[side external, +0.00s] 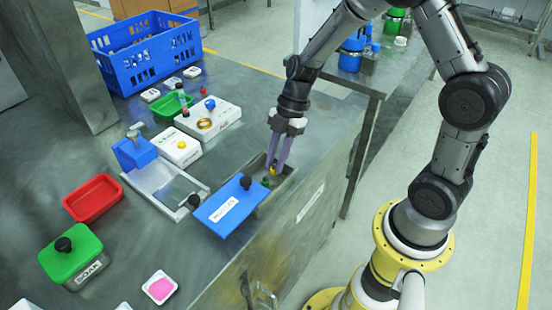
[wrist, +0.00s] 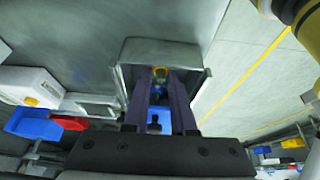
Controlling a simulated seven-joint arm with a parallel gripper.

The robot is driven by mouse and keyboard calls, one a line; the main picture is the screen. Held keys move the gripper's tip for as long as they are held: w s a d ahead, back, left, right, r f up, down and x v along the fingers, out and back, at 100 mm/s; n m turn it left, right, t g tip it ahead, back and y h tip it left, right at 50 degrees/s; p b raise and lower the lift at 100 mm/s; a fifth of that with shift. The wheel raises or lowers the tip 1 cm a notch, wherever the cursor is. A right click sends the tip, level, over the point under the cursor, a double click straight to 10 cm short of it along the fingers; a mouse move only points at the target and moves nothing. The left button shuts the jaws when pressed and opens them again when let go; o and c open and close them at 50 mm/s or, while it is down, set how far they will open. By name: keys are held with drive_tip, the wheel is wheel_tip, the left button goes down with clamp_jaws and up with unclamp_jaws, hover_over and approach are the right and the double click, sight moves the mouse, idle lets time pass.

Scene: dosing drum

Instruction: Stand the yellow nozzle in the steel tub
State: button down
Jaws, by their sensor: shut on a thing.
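My gripper (side external: 277,168) points down into the open end of a steel box set at the table's edge (side external: 290,186). A blue lid (side external: 228,204) with a black knob covers the near part of this box.
A white tray frame (side external: 160,190) with a blue block lies left of the box. White blocks (side external: 209,117), a red tray (side external: 93,200), a green tray (side external: 172,108) and a blue crate (side external: 146,52) stand around. A pink-filled dish (side external: 159,287) is in front. Bare table lies between them.

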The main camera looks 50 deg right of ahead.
drive_tip(key=shift+f, duration=0.6)
idle(1.2)
drive_tip(key=shift+c, duration=0.8)
unclamp_jaws()
drive_tip(key=shift+r, duration=3.5)
